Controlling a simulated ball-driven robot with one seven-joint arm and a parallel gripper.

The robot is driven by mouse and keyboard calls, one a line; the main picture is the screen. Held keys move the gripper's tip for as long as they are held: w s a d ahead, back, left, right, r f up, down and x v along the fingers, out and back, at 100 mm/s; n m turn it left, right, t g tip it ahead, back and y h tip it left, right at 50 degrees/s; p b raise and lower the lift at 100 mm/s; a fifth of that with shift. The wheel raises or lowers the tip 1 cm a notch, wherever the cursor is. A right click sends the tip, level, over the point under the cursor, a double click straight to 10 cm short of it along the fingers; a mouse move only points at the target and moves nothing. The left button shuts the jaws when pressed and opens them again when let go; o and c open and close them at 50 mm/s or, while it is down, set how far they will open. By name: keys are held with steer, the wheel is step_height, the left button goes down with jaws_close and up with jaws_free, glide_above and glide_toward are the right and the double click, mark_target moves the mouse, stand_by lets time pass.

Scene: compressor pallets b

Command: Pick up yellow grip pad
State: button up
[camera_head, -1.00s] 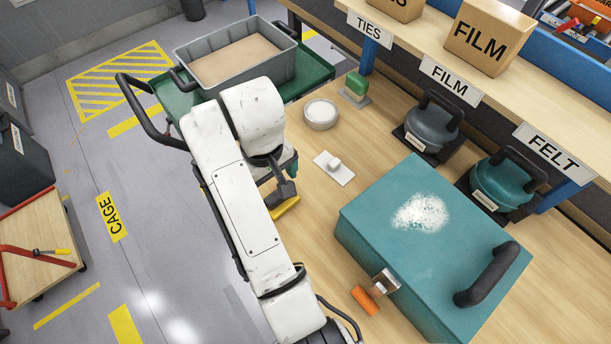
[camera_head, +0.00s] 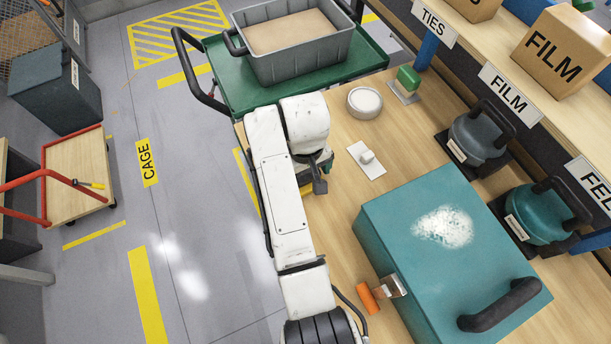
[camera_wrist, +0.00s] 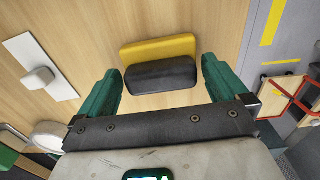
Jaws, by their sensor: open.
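The yellow grip pad (camera_wrist: 150,50) lies on the wooden bench top in the wrist view, with a black block-shaped grip (camera_wrist: 160,75) on its near side. My gripper (camera_wrist: 160,66) is open, with one green finger on each side of the black grip and gaps on both sides. Nothing is held. I cannot tell the exact height of the fingers above the bench. In the head view my arm hides most of the pad.
A white plate with a knob (camera_head: 367,159) lies beside the pad. A white round tub (camera_head: 364,102) and a green-handled block (camera_head: 407,79) are farther back. A grey bin (camera_head: 300,62) sits on a green cart.

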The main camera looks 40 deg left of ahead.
steer(key=shift+f, duration=0.6)
steer(key=shift+c, duration=0.5)
steer(key=c, duration=0.7)
steer(key=shift+r, duration=0.2)
